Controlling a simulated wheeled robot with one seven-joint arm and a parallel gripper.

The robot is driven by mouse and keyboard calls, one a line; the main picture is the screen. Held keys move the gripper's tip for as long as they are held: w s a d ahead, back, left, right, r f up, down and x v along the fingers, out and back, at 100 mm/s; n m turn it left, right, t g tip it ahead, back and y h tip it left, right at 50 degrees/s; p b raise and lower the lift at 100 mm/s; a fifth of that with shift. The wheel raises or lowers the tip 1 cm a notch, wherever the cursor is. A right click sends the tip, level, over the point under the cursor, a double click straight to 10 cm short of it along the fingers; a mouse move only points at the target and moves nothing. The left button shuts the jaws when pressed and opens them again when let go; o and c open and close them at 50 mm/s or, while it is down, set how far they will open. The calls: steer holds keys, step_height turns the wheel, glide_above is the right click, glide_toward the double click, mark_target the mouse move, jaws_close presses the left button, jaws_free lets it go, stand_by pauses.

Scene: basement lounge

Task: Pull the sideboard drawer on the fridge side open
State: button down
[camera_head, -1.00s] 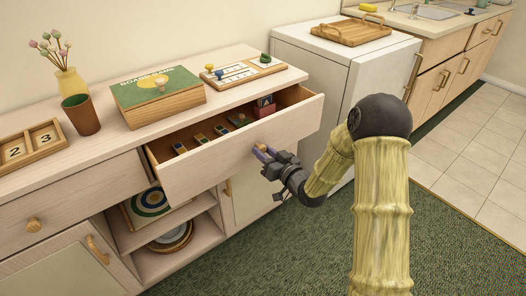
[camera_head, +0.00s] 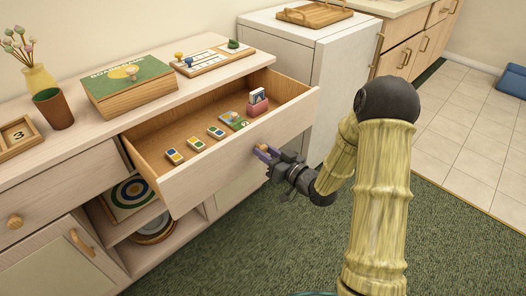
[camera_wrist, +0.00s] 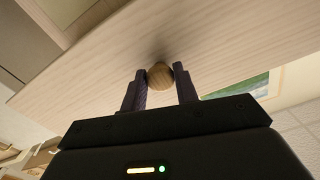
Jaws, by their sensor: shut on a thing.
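The sideboard drawer on the fridge side (camera_head: 180,185) is open, pulled well out from the pale wood sideboard (camera_head: 70,155). Inside it lie several small coloured tiles, a green card and a pink holder with cards (camera_head: 258,102). My gripper (camera_head: 268,154) is at the drawer front, on its round wooden knob. In the wrist view the knob (camera_wrist: 160,75) sits between the two purple fingers of my gripper (camera_wrist: 160,90), which are shut on it. In the head view the knob is mostly hidden by the fingers.
The white fridge (camera_head: 340,75) stands right of the sideboard with a wooden tray (camera_head: 313,14) on top. A games box (camera_head: 130,85), a brown cup (camera_head: 53,108) and a vase (camera_head: 38,80) stand on the sideboard top. Green carpet (camera_head: 270,245) is clear in front.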

steer(key=c, duration=1.1)
jaws_free()
steer(key=shift+o, duration=0.2)
steer(key=shift+s+d, duration=0.25)
steer(key=shift+d, duration=0.15)
steer(key=p+v, duration=0.4)
steer(key=v, duration=1.2)
steer(key=shift+s, duration=0.35)
